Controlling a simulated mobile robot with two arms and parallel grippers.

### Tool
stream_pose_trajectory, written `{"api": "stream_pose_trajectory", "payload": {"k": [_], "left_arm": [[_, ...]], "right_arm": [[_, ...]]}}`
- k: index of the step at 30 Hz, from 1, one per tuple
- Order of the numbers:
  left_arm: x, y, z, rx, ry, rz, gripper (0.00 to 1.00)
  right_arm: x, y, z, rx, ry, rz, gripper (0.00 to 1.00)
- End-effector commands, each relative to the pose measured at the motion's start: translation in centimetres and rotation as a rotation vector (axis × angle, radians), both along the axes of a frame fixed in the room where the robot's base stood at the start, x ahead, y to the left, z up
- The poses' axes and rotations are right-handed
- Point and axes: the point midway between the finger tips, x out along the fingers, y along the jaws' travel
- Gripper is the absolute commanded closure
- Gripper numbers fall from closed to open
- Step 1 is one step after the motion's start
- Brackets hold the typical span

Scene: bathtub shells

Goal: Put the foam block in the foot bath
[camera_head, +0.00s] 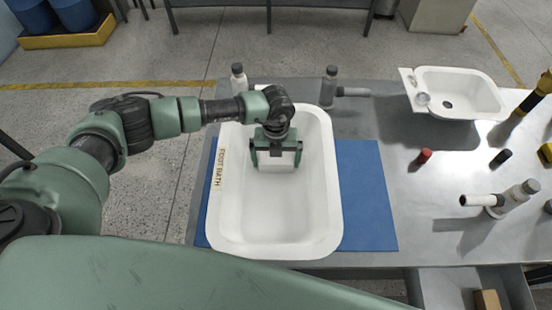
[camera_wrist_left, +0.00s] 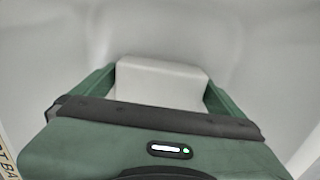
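The foot bath (camera_head: 312,215) is a long white tub lettered FOOT BATH on its left rim, lying on a blue mat. My left gripper (camera_head: 277,157) points down inside it, towards the far half. The foam block (camera_head: 277,164) is a pale white block between the gripper's two fingers. In the left wrist view the fingers of the gripper (camera_wrist_left: 160,85) lie against both sides of the foam block (camera_wrist_left: 160,78), with the tub's white walls around. I cannot tell whether the block touches the tub's floor. My right gripper is out of view.
The blue mat (camera_head: 365,205) shows right of the tub on the grey metal table (camera_head: 425,225). A white basin (camera_head: 480,92) stands at the back right. Bottles (camera_head: 329,88) stand behind the tub. A red-capped piece (camera_head: 424,157) and other small fittings lie right.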

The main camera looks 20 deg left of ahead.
Motion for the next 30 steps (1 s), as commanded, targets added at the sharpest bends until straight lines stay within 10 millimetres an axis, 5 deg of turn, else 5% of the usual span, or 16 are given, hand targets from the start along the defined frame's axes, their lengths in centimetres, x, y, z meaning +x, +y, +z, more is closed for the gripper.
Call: {"api": "stream_pose_trajectory", "payload": {"k": [5, 19, 30], "left_arm": [[0.1, 0.0, 1.4, -0.001, -0.002, -0.001, 0.00], [0.1, 0.0, 10.6, 0.000, -0.003, 0.000, 0.00], [0.0, 0.0, 12.4, 0.000, 0.000, 0.000, 0.00]], "right_arm": [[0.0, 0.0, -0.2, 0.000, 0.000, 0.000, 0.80], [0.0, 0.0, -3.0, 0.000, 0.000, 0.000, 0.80], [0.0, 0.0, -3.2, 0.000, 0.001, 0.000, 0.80]]}}
